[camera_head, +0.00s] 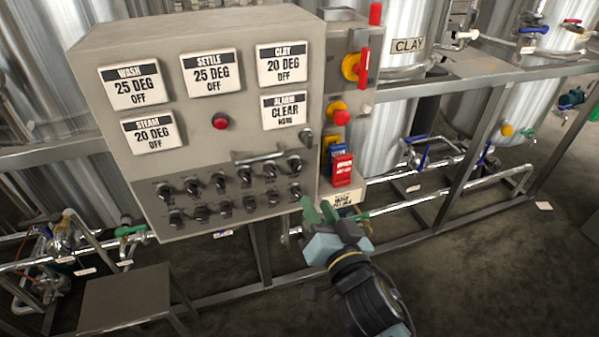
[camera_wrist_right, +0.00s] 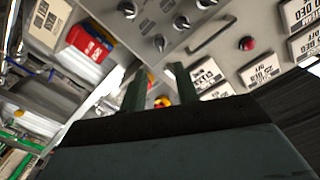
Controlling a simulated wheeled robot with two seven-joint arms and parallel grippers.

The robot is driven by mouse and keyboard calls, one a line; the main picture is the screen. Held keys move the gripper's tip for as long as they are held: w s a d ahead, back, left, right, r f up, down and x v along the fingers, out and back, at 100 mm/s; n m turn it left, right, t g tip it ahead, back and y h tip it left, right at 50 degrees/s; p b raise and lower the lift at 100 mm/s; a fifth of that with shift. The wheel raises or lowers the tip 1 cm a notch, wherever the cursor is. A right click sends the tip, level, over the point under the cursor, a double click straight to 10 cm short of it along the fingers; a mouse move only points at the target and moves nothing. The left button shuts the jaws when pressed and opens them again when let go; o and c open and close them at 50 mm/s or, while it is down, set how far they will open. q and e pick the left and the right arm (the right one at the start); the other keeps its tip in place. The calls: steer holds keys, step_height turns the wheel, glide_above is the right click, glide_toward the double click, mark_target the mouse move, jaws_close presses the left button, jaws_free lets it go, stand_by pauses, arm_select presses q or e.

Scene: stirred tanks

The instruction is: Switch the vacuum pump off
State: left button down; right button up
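A grey control box (camera_head: 235,120) fills the middle of the head view. Its lower part bears two rows of black rotary knobs (camera_head: 245,176); their labels are too small to read, so I cannot tell which knob is the vacuum pump's. Some knobs show in the right wrist view (camera_wrist_right: 181,23). My right gripper (camera_head: 320,209) is just below and right of the knob rows, apart from the panel as far as I can tell. Its two green fingers (camera_wrist_right: 160,88) are apart with nothing between them. My left gripper is not in view.
Displays read WASH, SETTLE, CLAY, STEAM and ALARM. A handle bar (camera_head: 259,157) stands out above the knobs. A side plate at right carries a red lever (camera_head: 364,68), a red button (camera_head: 341,117) and red and blue tags (camera_head: 343,169). Steel tanks and pipes stand behind.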

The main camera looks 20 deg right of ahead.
mark_target(298, 170)
steer(key=w, duration=1.1)
steer(key=shift+w+a, duration=0.1)
steer(key=shift+a, duration=0.1)
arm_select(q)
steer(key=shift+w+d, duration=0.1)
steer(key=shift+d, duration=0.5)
arm_select(e)
steer(key=shift+w, duration=0.1)
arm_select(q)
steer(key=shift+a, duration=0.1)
arm_select(e)
steer(key=shift+c, duration=0.3)
jaws_close()
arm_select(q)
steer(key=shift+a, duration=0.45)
